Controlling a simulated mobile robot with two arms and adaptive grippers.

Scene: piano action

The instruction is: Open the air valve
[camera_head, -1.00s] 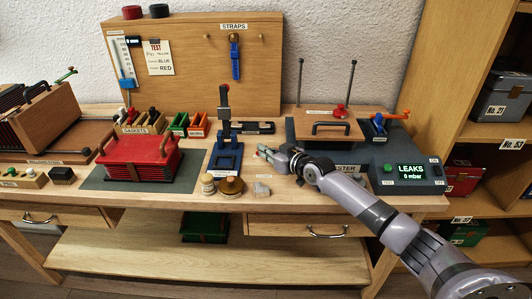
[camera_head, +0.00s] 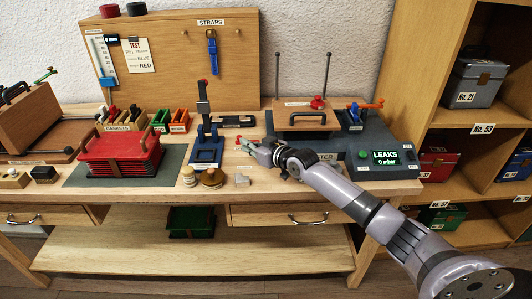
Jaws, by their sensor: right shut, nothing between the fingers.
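A tester (camera_head: 388,143) with a dark grey base stands at the right end of the bench; its green display reads "LEAKS 0 mbar". On it, behind the display, is a blue fitting (camera_head: 354,113) with an orange lever (camera_head: 368,105), which looks like the air valve. The lever points to the right. My right gripper (camera_head: 247,146) is shut and empty, above the bench to the left of the tester and well apart from the orange lever. My right forearm crosses in front of the tester and hides part of its front and label. My left gripper is out of view.
A wooden board with a black handle (camera_head: 308,117), a red knob (camera_head: 317,102) and two upright rods sit on the tester's left part. A blue clamp stand (camera_head: 206,144), small brass pots (camera_head: 211,177) and red bellows (camera_head: 118,152) stand to the left. Shelves (camera_head: 473,127) rise at the right.

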